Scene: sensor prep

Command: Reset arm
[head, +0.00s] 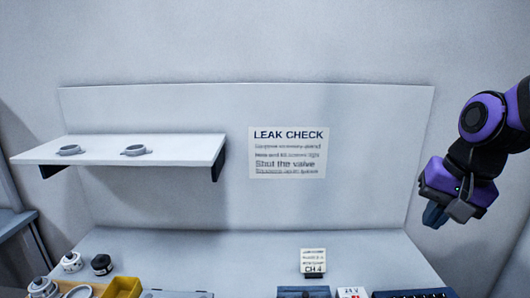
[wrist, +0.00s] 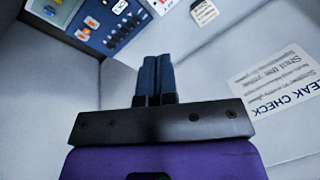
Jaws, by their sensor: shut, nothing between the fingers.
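My gripper (head: 435,215) hangs at the right side of the head view, on my purple and black arm, in front of the grey wall and clear of the bench. In the wrist view my gripper (wrist: 157,62) shows two dark blue fingers side by side, shut together with nothing between them. No object touches the gripper in either view.
A white shelf (head: 150,150) with two grey ring-like parts stands out at the left. A LEAK CHECK sign (head: 288,153) is on the back panel. Along the bench front are a yellow tray (head: 122,288), small jars, a CH 4 card (head: 313,261) and panels. The bench middle is clear.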

